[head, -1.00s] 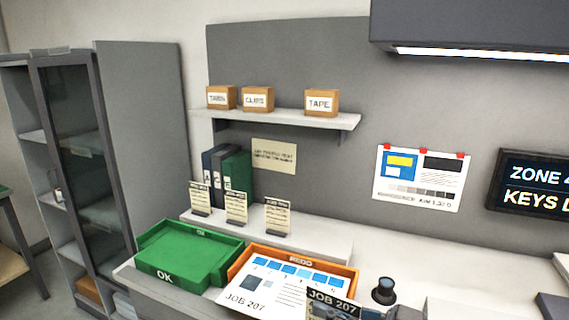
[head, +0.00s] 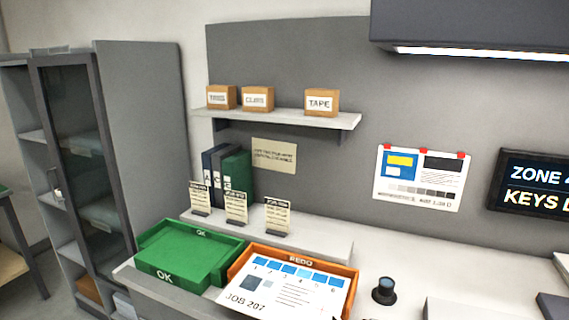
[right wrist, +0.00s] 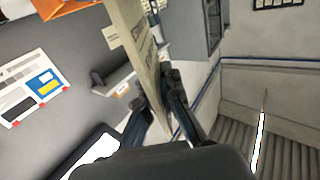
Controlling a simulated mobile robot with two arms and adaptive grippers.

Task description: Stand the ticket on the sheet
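The printed sheet (head: 290,290), marked JOB 207, lies on the orange REDO tray (head: 352,284) in the head view and hangs over its front. No ticket stands on the part of the sheet that shows. My right gripper (right wrist: 156,104) is shut on a cream ticket (right wrist: 134,45) in the right wrist view. The ticket sticks out past the dark fingers and is seen nearly edge-on. Its lettering is too slanted to read. The right gripper and its ticket are outside the head view. My left gripper is in neither view.
The green OK tray (head: 163,274) stands left of the orange tray. Three cards in dark holders, one at the right (head: 277,215), stand on the raised ledge (head: 325,247) behind. A dark round object (head: 384,291) stands right of the sheet, with bare counter around it.

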